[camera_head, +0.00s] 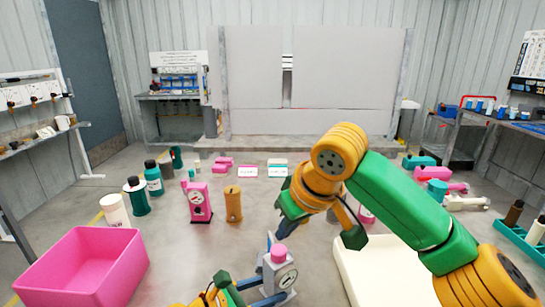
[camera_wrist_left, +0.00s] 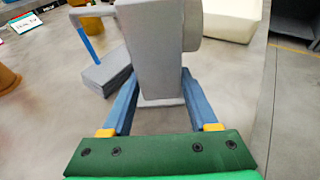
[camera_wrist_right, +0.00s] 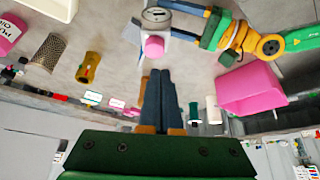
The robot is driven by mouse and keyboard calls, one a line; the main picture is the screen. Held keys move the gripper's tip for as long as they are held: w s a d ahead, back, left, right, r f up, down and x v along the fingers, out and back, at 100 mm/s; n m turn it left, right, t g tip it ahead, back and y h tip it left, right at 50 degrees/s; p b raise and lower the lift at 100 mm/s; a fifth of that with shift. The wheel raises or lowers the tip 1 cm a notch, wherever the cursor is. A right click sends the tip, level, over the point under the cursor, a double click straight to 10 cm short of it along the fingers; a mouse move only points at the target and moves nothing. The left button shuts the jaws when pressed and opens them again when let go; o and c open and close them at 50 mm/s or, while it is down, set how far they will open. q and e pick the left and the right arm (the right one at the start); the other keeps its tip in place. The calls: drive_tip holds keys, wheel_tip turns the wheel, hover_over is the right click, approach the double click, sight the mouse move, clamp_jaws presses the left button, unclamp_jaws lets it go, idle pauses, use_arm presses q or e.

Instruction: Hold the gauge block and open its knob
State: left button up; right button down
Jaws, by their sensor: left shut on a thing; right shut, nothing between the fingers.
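The gauge block (camera_head: 292,294) is grey, with a round white dial on its front and a pink knob (camera_head: 279,253) on top. My left gripper (camera_head: 272,294) is shut on its body. In the left wrist view, the blue fingers (camera_wrist_left: 158,98) lie on both sides of the grey block (camera_wrist_left: 160,50). My right gripper (camera_head: 284,229) is shut and empty, above and apart from the knob. In the right wrist view, the closed fingers (camera_wrist_right: 160,78) point toward the pink knob (camera_wrist_right: 153,47), with the dial beyond. The knob's setting cannot be told.
A pink bin (camera_head: 85,262) stands at the left and a cream bin (camera_head: 375,270) at the right. A pink gauge unit (camera_head: 198,203) and an orange cylinder (camera_head: 233,204) stand behind the block. A blue rod with a grey plate (camera_wrist_left: 108,75) is close beside the block.

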sight(286, 257)
drive_tip(key=shift+m, duration=0.3)
drive_tip(key=f, duration=0.7)
drive_tip(key=shift+s+f, duration=0.1)
drive_tip(key=shift+s, duration=0.1)
drive_tip(key=shift+w+a, duration=0.1)
drive_tip(key=shift+w, duration=0.5)
idle(0.4)
drive_tip(key=shift+d, duration=0.3)
drive_tip(key=shift+w+d, duration=0.3)
drive_tip(key=shift+d, duration=0.1)
drive_tip(key=shift+w, duration=0.1)
drive_tip(key=shift+d, duration=0.1)
idle(0.4)
